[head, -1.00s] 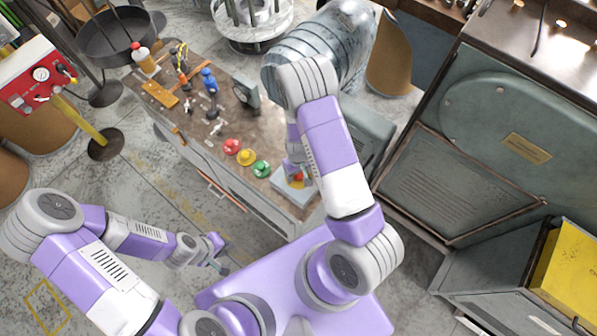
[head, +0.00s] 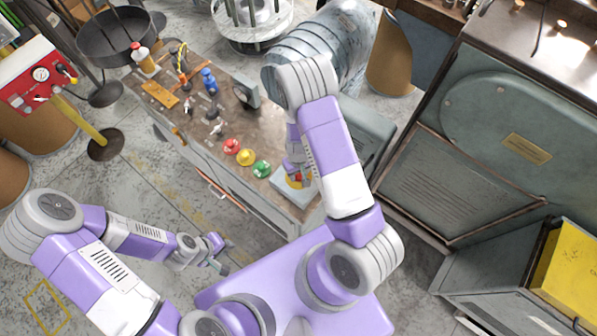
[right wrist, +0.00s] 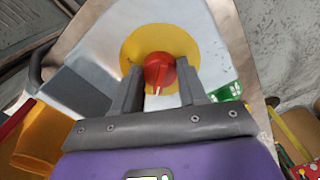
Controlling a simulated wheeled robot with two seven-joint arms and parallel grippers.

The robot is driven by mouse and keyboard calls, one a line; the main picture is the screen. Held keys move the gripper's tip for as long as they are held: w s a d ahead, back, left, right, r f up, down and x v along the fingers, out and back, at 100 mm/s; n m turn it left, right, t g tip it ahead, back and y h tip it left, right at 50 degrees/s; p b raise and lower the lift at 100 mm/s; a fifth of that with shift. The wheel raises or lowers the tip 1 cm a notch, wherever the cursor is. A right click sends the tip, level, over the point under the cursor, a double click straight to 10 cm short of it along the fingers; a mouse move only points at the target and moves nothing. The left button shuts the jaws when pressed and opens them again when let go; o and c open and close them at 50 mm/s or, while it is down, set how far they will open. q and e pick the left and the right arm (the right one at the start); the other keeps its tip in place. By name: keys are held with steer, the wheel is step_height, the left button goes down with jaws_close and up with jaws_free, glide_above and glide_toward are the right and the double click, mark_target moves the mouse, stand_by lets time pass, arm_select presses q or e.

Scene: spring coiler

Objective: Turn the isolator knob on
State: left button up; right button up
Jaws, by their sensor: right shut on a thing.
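The isolator knob (right wrist: 160,74) is red with a white pointer line and sits on a round yellow plate (right wrist: 190,42). The plate is on a light grey box (head: 288,194) at the near right corner of the workbench. In the right wrist view the pointer line runs toward my gripper, slightly tilted. My right gripper (right wrist: 160,86) is shut on the knob, one finger on each side. In the head view the right gripper (head: 297,172) comes down over the box and hides part of the knob. My left gripper (head: 226,254) is open and empty, beside the bench over the floor.
Red (head: 231,146), yellow (head: 246,157) and green (head: 261,169) mushroom buttons stand in a row left of the box. Tools and bottles lie farther back on the bench (head: 190,125). A large grey-green machine (head: 480,150) stands at the right.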

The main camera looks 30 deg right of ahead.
steer(key=m, duration=0.4)
steer(key=shift+b, duration=0.3)
steer(key=m, duration=0.4)
steer(key=shift+m, duration=0.3)
steer(key=m, duration=0.4)
steer(key=shift+m, duration=0.3)
steer(key=shift+m+p, duration=0.45)
steer(key=shift+m, duration=1.55)
steer(key=o, duration=1.1)
steer(key=shift+c, duration=0.2)
steer(key=shift+r, duration=0.15)
